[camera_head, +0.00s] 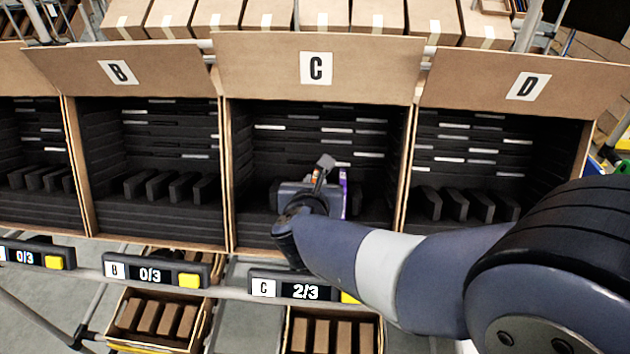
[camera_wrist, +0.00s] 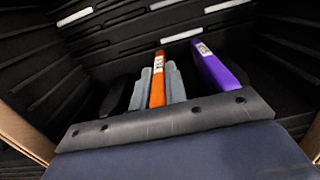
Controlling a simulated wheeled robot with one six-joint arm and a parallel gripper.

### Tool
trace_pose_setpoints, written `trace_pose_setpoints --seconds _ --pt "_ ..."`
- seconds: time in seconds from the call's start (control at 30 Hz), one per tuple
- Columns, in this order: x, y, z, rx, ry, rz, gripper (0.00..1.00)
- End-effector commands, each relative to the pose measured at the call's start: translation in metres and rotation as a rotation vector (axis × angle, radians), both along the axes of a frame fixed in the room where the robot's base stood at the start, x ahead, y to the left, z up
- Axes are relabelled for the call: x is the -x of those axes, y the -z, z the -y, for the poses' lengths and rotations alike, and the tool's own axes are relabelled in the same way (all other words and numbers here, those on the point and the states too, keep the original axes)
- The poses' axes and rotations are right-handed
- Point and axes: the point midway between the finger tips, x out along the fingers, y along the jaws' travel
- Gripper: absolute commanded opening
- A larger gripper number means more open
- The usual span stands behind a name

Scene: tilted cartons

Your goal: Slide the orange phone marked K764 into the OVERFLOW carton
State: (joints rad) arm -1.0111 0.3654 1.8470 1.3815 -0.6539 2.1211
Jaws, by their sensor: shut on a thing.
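An orange phone (camera_wrist: 157,82) with a small white label stands upright between the two grey fingers of my gripper (camera_wrist: 159,90), which is shut on it. The label is too small to read. In the head view my gripper (camera_head: 318,180) is inside the carton marked C (camera_head: 232,200), and only a bit of orange shows there. A purple phone (camera_wrist: 216,68) with a white label stands just right of my gripper in the same carton. It also shows in the head view (camera_head: 344,190). No carton marked OVERFLOW can be read in either view.
Carton B (camera_head: 88,190) stands to the left and carton D (camera_head: 578,150) to the right, both with black slotted foam and no phones seen. Displays below read 0/3 for B (camera_head: 150,274) and 2/3 for C (camera_head: 305,291). Carton walls flank my gripper closely.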

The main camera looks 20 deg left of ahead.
Motion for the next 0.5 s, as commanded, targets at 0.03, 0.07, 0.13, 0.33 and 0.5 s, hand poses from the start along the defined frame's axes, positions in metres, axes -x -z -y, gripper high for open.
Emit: trace_pose_setpoints --seconds 0.03,0.07,0.13,0.33,0.5 --pt "0.002 -0.003 0.000 -0.002 -0.001 0.002 0.00" --pt "0.003 -0.003 0.001 -0.002 -0.001 0.002 0.00" --pt "0.005 -0.005 0.001 -0.002 0.001 0.001 0.00" --pt "0.011 -0.009 0.003 -0.001 0.000 0.002 0.00" --pt "0.014 -0.011 0.004 -0.001 0.000 0.002 0.00"
